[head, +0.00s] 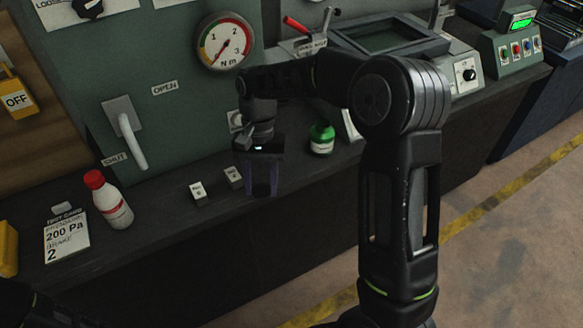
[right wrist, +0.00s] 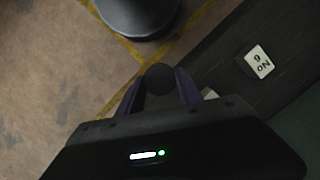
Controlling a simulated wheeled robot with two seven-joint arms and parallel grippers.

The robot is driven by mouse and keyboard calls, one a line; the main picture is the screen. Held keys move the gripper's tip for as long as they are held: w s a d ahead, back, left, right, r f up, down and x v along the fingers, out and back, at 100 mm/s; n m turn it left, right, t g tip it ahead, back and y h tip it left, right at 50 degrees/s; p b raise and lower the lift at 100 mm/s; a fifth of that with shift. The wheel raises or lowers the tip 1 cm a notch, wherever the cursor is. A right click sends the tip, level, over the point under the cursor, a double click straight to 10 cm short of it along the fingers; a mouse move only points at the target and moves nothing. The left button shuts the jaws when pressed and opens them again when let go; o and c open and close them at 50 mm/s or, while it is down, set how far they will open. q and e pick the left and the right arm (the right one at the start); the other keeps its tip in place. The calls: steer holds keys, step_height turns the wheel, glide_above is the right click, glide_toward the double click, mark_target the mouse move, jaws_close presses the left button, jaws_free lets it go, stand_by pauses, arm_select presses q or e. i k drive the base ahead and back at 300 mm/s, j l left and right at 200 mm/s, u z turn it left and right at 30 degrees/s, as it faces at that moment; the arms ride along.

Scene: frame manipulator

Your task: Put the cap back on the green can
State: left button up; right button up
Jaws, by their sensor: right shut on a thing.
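The green can (head: 321,139) stands upright on the dark bench ledge, right of my right gripper (head: 262,180). It has a pale label, and no cap shows on its top. In the right wrist view, my right gripper (right wrist: 160,88) is shut on a dark round cap (right wrist: 160,77) held between its two fingers. In the head view, the gripper points down near the ledge's front edge, apart from the can, and the cap cannot be made out there. My left gripper is not in view; only dark parts of mine show at the lower left.
A white bottle with a red cap (head: 108,199) and a test card (head: 66,236) stand at the left. Two small labelled blocks (head: 198,193) (head: 233,177) lie left of my right gripper. A lever handle (head: 128,135) and a gauge (head: 224,41) are on the panel behind.

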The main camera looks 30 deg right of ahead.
mark_target(322, 137)
steer(key=k+l, duration=0.1)
steer(key=l, duration=0.95)
steer(key=k+l, duration=0.15)
steer(key=l, duration=0.4)
